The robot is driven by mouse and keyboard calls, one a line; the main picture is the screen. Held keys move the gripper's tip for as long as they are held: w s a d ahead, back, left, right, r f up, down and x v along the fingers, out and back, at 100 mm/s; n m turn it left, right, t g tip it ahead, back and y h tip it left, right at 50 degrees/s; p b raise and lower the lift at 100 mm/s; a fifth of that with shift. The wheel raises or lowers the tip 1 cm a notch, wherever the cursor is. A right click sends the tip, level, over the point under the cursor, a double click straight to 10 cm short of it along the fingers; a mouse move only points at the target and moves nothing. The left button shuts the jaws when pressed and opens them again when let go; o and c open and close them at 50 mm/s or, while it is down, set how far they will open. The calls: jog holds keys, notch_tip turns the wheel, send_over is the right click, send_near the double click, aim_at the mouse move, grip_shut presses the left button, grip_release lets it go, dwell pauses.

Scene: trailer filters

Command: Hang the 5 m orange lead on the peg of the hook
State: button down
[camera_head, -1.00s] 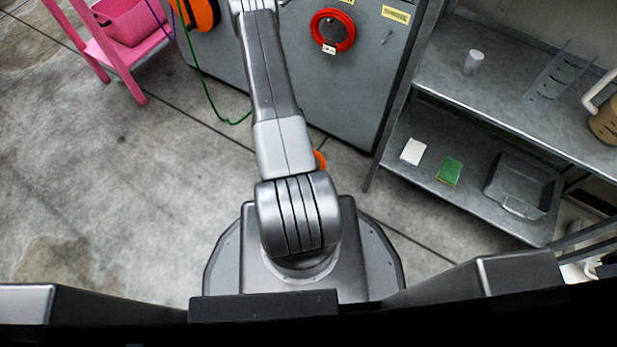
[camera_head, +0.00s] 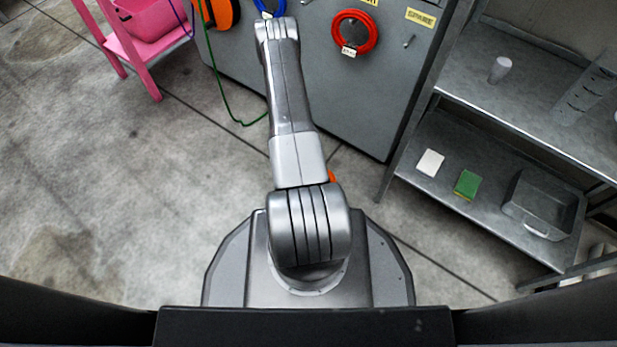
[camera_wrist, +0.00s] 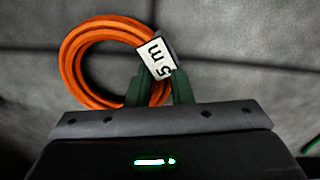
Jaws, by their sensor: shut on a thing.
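In the wrist view my gripper (camera_wrist: 160,92) is shut on the orange lead (camera_wrist: 84,48), a coiled ring with a white "5 m" tag. The fingers hold the coil at its near right side, beside the tag, with the floor behind it. In the head view only a small bit of orange (camera_head: 332,177) shows beside my arm; my gripper is hidden there. A bare peg (camera_head: 408,41) sticks out of the grey panel (camera_head: 350,105), below a yellow label (camera_head: 420,18).
A red coil (camera_head: 341,45) and a blue coil (camera_head: 270,8) hang on the panel, with an orange reel (camera_head: 226,12) and green cable at left. A metal shelf (camera_head: 470,105) stands at right, a pink stand (camera_head: 130,55) at left. The left floor is clear.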

jog(key=shift+f, duration=0.4)
jog(key=c, duration=1.3)
grip_release()
jog(key=shift+f, duration=0.15)
notch_tip(320, 180, up, 14)
jog(key=p, duration=0.5)
jog(key=shift+w+d+p, duration=0.2)
jog(key=shift+d+p, duration=0.05)
jog(key=shift+p, duration=0.1)
jog(key=shift+f, duration=0.2)
